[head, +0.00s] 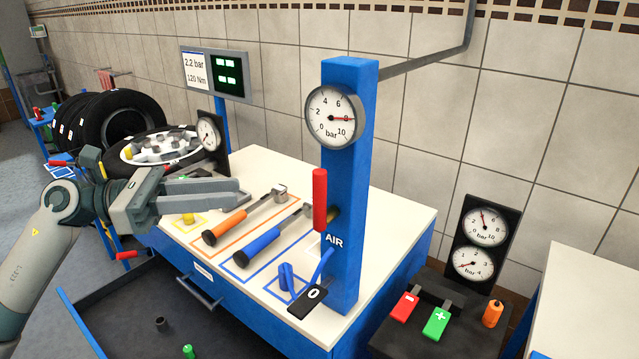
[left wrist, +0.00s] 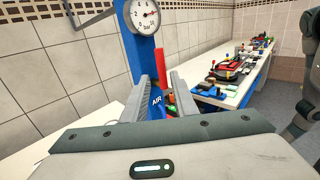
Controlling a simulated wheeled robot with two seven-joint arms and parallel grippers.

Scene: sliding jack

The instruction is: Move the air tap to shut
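The air tap's red handle (head: 320,200) stands upright on the front of the blue post (head: 351,220), above the word AIR. A brass-coloured part shows behind it. In the left wrist view the red handle (left wrist: 161,70) shows ahead, between the fingers in the picture. My left gripper (head: 242,192) is open and empty, its fingers pointing right toward the handle, with a clear space between them. A round gauge (head: 334,117) on the post has its needle near 8 bar. A black tag (head: 308,299) marked 0 sits low by the post. My right gripper is out of view.
An orange-handled tool (head: 235,223) and a blue-handled tool (head: 257,240) lie on the white bench top (head: 400,211) below the gripper. A screen (head: 215,74) stands behind. A black unit with two gauges (head: 481,245) stands at right.

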